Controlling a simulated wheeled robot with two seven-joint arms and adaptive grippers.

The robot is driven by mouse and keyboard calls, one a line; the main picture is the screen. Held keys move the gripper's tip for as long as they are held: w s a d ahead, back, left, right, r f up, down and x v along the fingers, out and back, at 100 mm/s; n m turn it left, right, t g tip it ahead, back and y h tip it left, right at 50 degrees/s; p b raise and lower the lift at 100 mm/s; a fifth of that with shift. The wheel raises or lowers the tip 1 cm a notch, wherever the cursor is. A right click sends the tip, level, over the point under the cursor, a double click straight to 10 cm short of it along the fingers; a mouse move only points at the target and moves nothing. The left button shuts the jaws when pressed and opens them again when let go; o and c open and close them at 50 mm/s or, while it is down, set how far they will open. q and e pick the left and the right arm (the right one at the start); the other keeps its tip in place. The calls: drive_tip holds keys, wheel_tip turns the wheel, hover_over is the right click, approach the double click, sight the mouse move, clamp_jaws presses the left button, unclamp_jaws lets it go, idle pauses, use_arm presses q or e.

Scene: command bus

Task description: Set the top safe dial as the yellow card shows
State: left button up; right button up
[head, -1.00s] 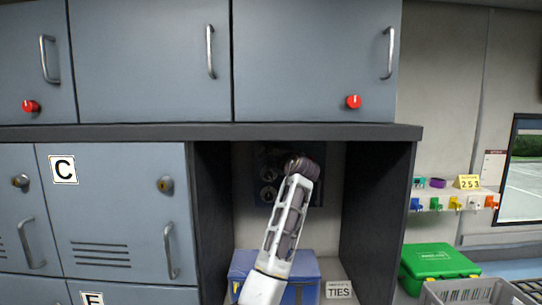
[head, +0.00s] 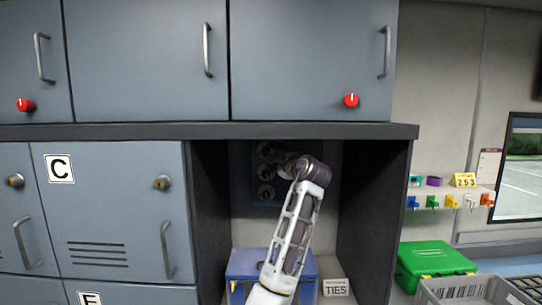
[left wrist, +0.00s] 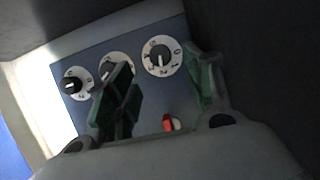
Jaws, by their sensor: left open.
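The yellow card (head: 465,180) on the right wall reads 2 5 3. The safe panel (head: 258,196) is at the back of the recess, with three dials in a column. The top dial (head: 266,150) is partly hidden by my left gripper (head: 283,165). In the left wrist view the panel is turned, and the top dial (left wrist: 162,58) is the right one of the row. My left gripper (left wrist: 160,90) is open, its fingers either side of the top dial's line of sight; contact cannot be told. Its pointer seems to face near 2. My right gripper is out of view.
A red handle (left wrist: 172,124) is on the panel. The recess has dark side walls (head: 376,210) and a shelf edge (head: 300,131) above. A blue box (head: 244,262) and a TIES label (head: 336,288) stand below. A green case (head: 436,260) and grey crate (head: 425,297) are right.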

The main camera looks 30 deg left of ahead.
use_arm(q)
drive_tip(key=shift+v, duration=2.95)
drive_tip(key=shift+f, duration=0.15)
